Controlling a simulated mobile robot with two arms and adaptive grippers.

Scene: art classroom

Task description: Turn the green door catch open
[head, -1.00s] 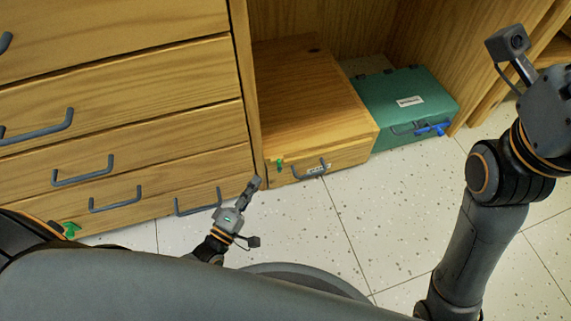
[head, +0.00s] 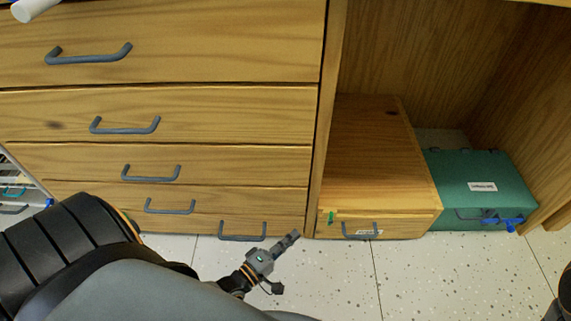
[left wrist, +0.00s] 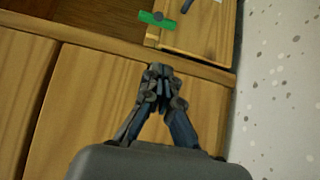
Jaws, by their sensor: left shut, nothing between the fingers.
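The green door catch (head: 331,217) is a small green piece at the upper left of the front of a low wooden box (head: 373,150). In the left wrist view the catch (left wrist: 157,19) is a short green bar with a dark pivot, lying across the edge of the box front. My left gripper (head: 293,236) is shut and empty, low in front of the cabinet, left of the catch and apart from it. In the left wrist view its closed fingertips (left wrist: 160,72) are below the catch, with a gap between. My right gripper is out of view.
A drawer cabinet with grey handles (head: 242,232) fills the left. A green case (head: 482,180) with a blue catch (head: 503,222) stands right of the wooden box. An upright panel (head: 325,130) separates drawers and box. The speckled floor (head: 420,275) in front is clear.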

